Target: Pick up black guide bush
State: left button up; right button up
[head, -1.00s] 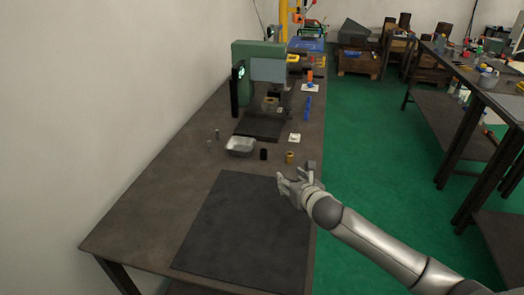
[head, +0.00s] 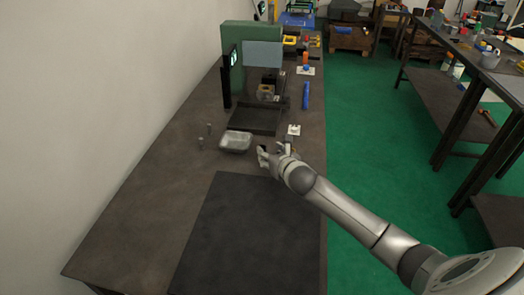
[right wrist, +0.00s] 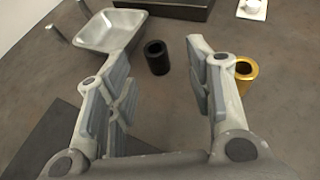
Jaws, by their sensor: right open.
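The black guide bush (right wrist: 157,57) stands upright on the bench in the right wrist view, its hollow top facing up. It lies ahead of my right gripper (head: 272,151), between the lines of the two fingers and apart from them. The right gripper is open and empty. In the head view the gripper covers most of the spot where the bush stands. A brass bush (right wrist: 243,74) stands just outside the right finger, which partly hides it. My left gripper is in neither view.
A metal tray (head: 236,142) stands left of the gripper, with two small pins (head: 205,137) beside it. A dark mat (head: 255,235) covers the near bench. A green machine (head: 245,50) stands behind. A white block (head: 294,130) sits near the right edge.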

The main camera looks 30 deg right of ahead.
jog(key=shift+w+f, duration=0.2)
jog(key=shift+w, duration=0.2)
jog(key=shift+w+f, duration=0.1)
jog(key=shift+w, duration=0.05)
jog(key=shift+p+x, duration=0.3)
jog(key=shift+x, duration=0.65)
jog(key=shift+a+x, duration=0.2)
jog(key=shift+x, duration=0.85)
jog(key=shift+w+f, duration=0.15)
jog(key=shift+w, duration=0.35)
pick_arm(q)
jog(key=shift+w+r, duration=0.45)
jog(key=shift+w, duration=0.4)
pick_arm(e)
grip_shut()
